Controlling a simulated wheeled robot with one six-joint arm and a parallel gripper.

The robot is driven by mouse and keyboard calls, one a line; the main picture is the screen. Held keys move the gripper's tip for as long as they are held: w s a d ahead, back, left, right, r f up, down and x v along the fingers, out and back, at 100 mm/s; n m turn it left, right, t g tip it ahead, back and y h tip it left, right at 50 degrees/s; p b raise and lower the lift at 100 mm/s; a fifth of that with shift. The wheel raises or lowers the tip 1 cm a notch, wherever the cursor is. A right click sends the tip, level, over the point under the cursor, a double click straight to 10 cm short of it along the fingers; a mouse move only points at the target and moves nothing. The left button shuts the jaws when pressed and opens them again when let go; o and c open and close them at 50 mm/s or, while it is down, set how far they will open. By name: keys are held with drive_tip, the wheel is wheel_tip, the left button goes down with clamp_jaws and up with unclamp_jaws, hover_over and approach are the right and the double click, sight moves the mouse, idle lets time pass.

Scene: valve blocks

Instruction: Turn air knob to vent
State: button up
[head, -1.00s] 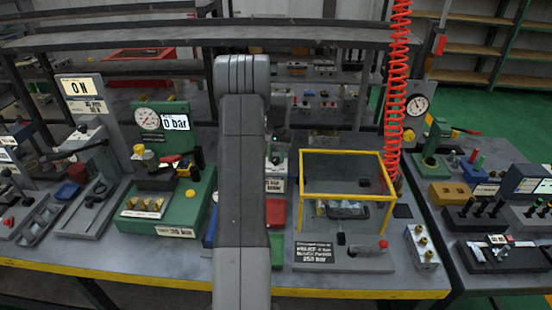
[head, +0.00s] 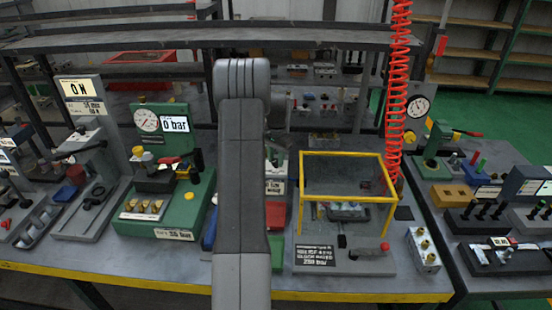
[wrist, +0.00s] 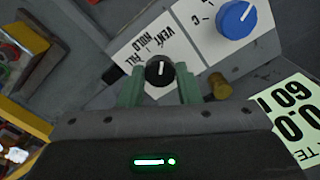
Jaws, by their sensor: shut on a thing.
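In the wrist view a small black knob (wrist: 159,72) with a white pointer line sits beside a white label plate (wrist: 150,40) reading VENT, HOLD and a partly hidden third word that looks like FILL. The pointer line runs about straight up in that picture. I cannot tell exactly which word it meets. The two green fingers of my gripper (wrist: 160,85) stand on either side of the knob, shut on it. In the head view my own arm covers the gripper and the knob.
A larger blue knob (wrist: 236,19) and a brass fitting (wrist: 217,86) are close to the fingers. A pale display plate (wrist: 292,115) is at the right. In the head view a yellow frame (head: 349,154) and a red coiled hose (head: 394,90) stand right of my arm.

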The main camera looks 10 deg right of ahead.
sight(276, 161)
drive_tip(key=shift+r, duration=0.1)
drive_tip(key=o, duration=1)
wheel_tip(276, 161, up, 14)
drive_tip(key=shift+f+b, duration=0.1)
drive_tip(key=shift+b, duration=0.65)
drive_tip(key=shift+f, duration=0.15)
wheel_tip(276, 161, down, 14)
drive_tip(key=shift+r+p, duration=0.15)
drive_tip(key=shift+p, duration=0.6)
